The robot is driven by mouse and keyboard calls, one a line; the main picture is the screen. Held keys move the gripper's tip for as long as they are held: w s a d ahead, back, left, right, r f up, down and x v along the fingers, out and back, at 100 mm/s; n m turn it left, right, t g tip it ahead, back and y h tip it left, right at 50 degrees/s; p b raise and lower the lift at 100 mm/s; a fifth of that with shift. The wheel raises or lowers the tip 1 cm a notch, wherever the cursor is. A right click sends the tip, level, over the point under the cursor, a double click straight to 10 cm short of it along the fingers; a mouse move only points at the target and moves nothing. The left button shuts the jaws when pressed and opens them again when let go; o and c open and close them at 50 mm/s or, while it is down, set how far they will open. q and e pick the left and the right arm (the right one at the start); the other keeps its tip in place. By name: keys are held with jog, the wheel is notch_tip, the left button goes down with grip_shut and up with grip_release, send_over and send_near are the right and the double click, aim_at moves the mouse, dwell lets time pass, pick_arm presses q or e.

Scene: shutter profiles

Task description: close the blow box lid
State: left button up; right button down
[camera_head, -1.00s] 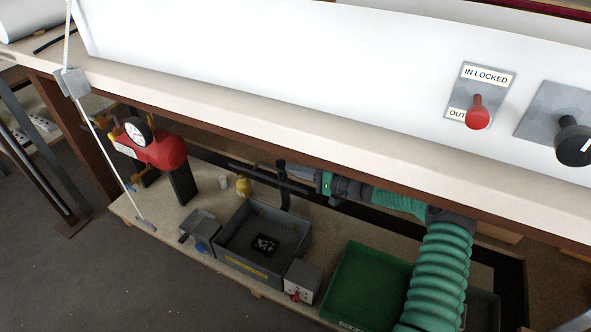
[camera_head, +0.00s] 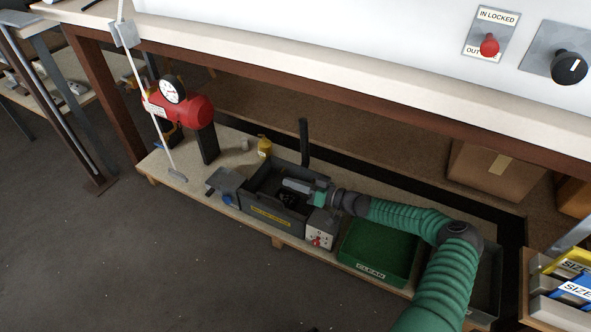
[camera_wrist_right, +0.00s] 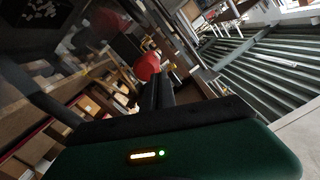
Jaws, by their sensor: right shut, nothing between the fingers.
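The blow box (camera_head: 268,218) is a grey open-topped box with a yellow label on its front, on the low shelf under the bench. Its top is open and its inside is dark. A black upright bar (camera_head: 304,140) stands at its back edge; I cannot clearly make out the lid panel. My right gripper (camera_head: 286,184), on a green ribbed arm from the lower right, is shut and empty over the box's right part, in front of the bar. Its shut fingers also show in the right wrist view (camera_wrist_right: 158,88). My left gripper is not in view.
A red tank (camera_head: 185,108) with a gauge stands left of the box. A green tray (camera_head: 378,250) labelled CLEAN is to its right, under my arm. A small yellow bottle (camera_head: 264,147) stands behind. The bench top (camera_head: 330,75) overhangs the shelf.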

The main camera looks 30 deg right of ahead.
jog(key=f, duration=0.1)
jog(key=a+f+n, duration=0.1)
jog(key=f, duration=0.1)
jog(key=s+a+f+n, duration=0.1)
jog(key=f, duration=0.1)
jog(key=shift+s+b, duration=0.1)
jog(key=shift+b, duration=0.2)
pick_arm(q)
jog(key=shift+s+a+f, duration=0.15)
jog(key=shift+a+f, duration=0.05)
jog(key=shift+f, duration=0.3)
pick_arm(e)
jog(key=shift+s+a+f, duration=0.1)
jog(key=shift+a+f, duration=0.1)
jog(key=shift+f, duration=0.3)
jog(key=shift+s+a+f, duration=0.1)
jog(key=shift+a+f, duration=0.05)
jog(key=shift+f, duration=0.3)
